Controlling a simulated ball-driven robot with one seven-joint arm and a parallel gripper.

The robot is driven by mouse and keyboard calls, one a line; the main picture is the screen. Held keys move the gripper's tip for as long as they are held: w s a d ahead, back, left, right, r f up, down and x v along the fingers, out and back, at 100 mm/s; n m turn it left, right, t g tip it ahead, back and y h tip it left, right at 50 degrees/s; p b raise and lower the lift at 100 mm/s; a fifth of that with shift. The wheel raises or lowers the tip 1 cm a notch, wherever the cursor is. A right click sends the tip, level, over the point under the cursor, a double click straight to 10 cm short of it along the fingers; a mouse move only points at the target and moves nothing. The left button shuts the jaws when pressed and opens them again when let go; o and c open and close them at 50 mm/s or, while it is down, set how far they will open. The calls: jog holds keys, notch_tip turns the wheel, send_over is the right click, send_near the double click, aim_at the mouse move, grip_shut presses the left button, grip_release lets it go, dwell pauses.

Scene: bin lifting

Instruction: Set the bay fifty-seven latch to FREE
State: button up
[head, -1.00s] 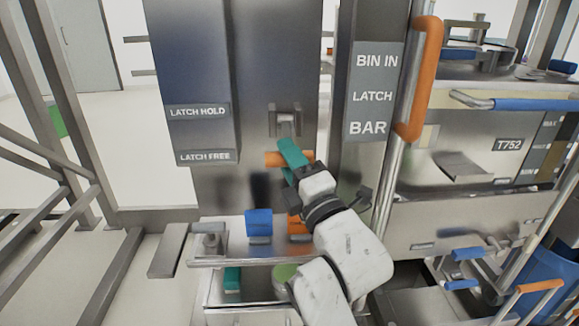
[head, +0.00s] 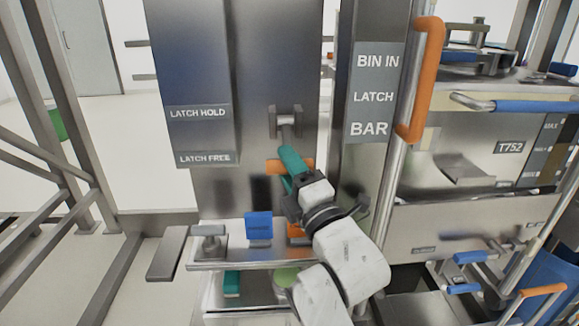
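The latch lever hangs from a metal bracket (head: 286,121) on the grey column and has a teal handle (head: 293,160). The lever slants down and to the right. Two plates on the left mark the positions: LATCH HOLD (head: 198,113) above and LATCH FREE (head: 205,159) below. The handle is at about the height of the LATCH FREE plate. My gripper (head: 294,182) is at the lower end of the teal handle and appears to touch it. Its fingers are mostly hidden by my wrist, so whether they are closed is unclear.
An orange bar (head: 271,167) shows behind the handle. A post lettered BIN IN LATCH BAR (head: 371,95) stands close on the right, with a tall orange handle (head: 425,80) beyond it. A blue block (head: 258,226) and a horizontal rail (head: 245,266) are below.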

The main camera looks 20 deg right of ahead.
jog(key=shift+o, duration=0.7)
jog(key=shift+s, duration=0.1)
jog(key=v, duration=1)
jog(key=shift+s, duration=0.3)
jog(key=shift+f, duration=0.3)
